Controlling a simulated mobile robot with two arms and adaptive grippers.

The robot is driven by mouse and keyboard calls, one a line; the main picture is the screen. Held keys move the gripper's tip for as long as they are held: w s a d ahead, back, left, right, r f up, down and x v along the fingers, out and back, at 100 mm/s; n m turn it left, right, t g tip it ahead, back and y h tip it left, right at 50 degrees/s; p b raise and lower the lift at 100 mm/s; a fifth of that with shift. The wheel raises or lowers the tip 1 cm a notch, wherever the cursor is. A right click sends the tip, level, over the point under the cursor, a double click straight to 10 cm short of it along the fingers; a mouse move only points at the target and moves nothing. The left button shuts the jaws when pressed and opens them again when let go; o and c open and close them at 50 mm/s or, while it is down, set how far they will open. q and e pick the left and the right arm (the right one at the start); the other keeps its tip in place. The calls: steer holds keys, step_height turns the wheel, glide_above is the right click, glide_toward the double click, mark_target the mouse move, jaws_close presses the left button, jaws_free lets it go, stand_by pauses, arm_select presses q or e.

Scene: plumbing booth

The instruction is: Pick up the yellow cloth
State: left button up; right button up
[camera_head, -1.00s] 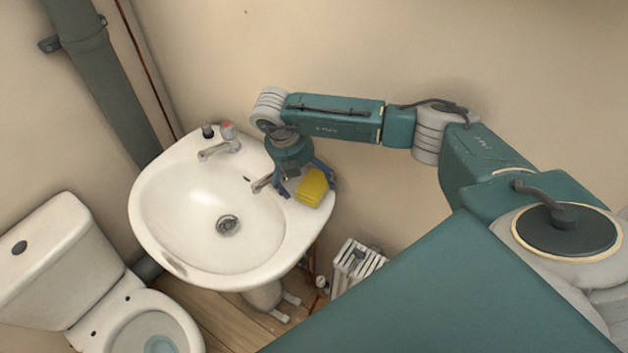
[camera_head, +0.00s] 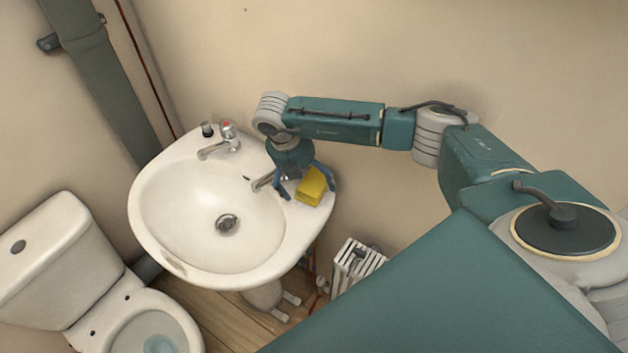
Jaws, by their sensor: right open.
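The yellow cloth (camera_head: 311,187) is a small folded block on the right rim of the white sink (camera_head: 165,215). My right gripper (camera_head: 306,190) is above the right rim, pointing down, with its blue fingers open. One finger is on the left of the cloth and the other at its right upper side, so the cloth lies between them. I cannot tell whether the fingers touch it. My left gripper is not in view.
A tap with a red mark (camera_head: 228,132) and a dark-topped tap or plug (camera_head: 207,129) stand at the sink's back edge. A toilet (camera_head: 50,245) is at lower left. A radiator (camera_head: 355,262) is below the sink's right side. The wall is close behind my right arm.

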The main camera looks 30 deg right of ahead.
mark_target(307, 180)
steer(key=c, duration=1.2)
steer(key=shift+c, duration=0.2)
steer(key=shift+r, duration=0.15)
steer(key=shift+r+p, duration=0.2)
steer(key=shift+p, duration=0.2)
steer(key=shift+c, duration=0.6)
step_height(307, 180, up, 20)
steer(key=p, duration=1.1)
steer(key=shift+p, duration=0.4)
steer(key=shift+c, duration=0.8)
steer(key=shift+f, duration=0.1)
